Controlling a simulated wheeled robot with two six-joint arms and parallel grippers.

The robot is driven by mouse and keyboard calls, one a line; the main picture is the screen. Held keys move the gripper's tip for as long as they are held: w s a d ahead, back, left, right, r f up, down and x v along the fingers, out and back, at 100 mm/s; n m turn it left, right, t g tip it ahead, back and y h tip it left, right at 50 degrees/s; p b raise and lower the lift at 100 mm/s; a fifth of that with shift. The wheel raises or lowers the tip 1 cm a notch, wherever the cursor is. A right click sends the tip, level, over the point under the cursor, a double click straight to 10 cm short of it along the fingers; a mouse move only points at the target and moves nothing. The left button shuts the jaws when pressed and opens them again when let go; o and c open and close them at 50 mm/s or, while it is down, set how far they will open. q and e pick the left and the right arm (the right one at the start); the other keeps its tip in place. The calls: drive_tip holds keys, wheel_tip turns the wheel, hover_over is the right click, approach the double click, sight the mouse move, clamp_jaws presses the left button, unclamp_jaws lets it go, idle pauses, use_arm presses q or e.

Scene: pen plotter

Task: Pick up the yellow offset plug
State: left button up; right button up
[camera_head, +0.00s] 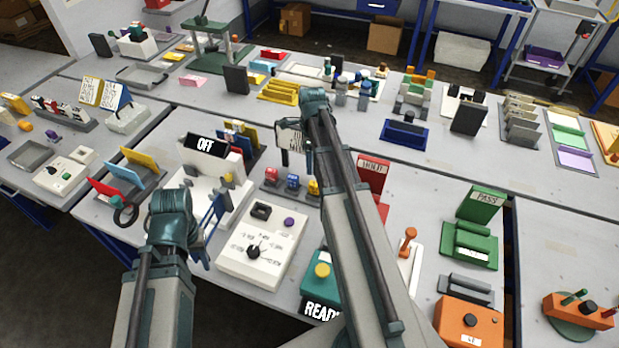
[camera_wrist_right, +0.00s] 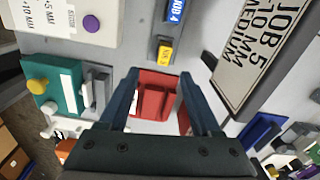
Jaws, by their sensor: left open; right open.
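A small yellow block (camera_head: 314,186), which looks like the yellow plug, sits at the right end of a row with a red and a blue block on a grey holder. In the right wrist view a yellow labelled block (camera_wrist_right: 165,53) lies just beyond the fingertips, below a blue one. My right gripper (camera_head: 297,160) is open, points down above the holder and holds nothing. In its wrist view the gripper (camera_wrist_right: 159,72) is apart from the yellow block, with a red object visible between its fingers. My left gripper (camera_head: 208,232) is open and empty beside the white machine.
A white control panel (camera_head: 277,262) with a dark socket, purple button and black knob stands in front of the holder. A "JOB 5" sign (camera_wrist_right: 252,48) is close beside my right gripper. A red fault sign (camera_head: 372,172) and a green-teal ready box (camera_head: 314,285) are nearby.

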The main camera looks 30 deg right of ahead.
sight(315, 184)
drive_tip(key=shift+m, duration=0.7)
drive_tip(key=f+b, duration=0.2)
drive_tip(key=b, duration=0.1)
drive_tip(key=d+f+b, duration=0.1)
drive_tip(key=f+b, duration=0.1)
drive_tip(key=f, duration=0.1)
drive_tip(key=f+b, duration=0.3)
drive_tip(key=shift+w+d+f+b, duration=0.2)
drive_tip(key=shift+w+d+b, duration=0.1)
drive_tip(key=shift+w+b, duration=0.1)
use_arm(q)
wheel_tip(315, 184, down, 8)
drive_tip(key=shift+w+f, duration=0.15)
drive_tip(key=shift+w, duration=0.1)
use_arm(e)
drive_tip(key=shift+r, duration=0.1)
drive_tip(key=f+b, duration=0.5)
drive_tip(key=shift+s+a+f, duration=0.2)
drive_tip(key=shift+s, duration=0.1)
use_arm(q)
wheel_tip(315, 184, down, 5)
drive_tip(key=shift+f, duration=0.1)
use_arm(e)
drive_tip(key=shift+r, duration=0.1)
clamp_jaws()
